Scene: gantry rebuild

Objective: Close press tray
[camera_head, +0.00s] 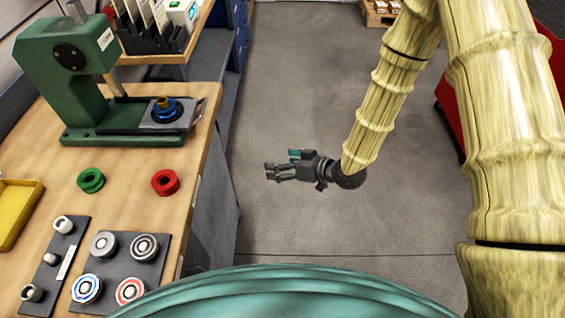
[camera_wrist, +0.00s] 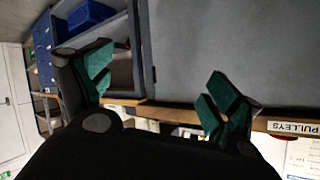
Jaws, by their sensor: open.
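The green press (camera_head: 78,75) stands at the back of the wooden bench, on the left in the head view. Its dark tray (camera_head: 150,122) sticks out to the right of the press base, with a handle (camera_head: 197,112) at its right end. A blue ring with a brass-coloured piece (camera_head: 164,108) sits on the tray. My gripper (camera_head: 268,171) is open and empty over the floor, right of the bench and apart from the tray. In the wrist view its green-padded fingers (camera_wrist: 158,88) are spread before the grey bench side; the press is not in that view.
Dark plates (camera_head: 122,268) with several round parts lie nearer. A yellow bin (camera_head: 18,212) is at left. The grey floor (camera_head: 300,110) right of the bench is clear.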

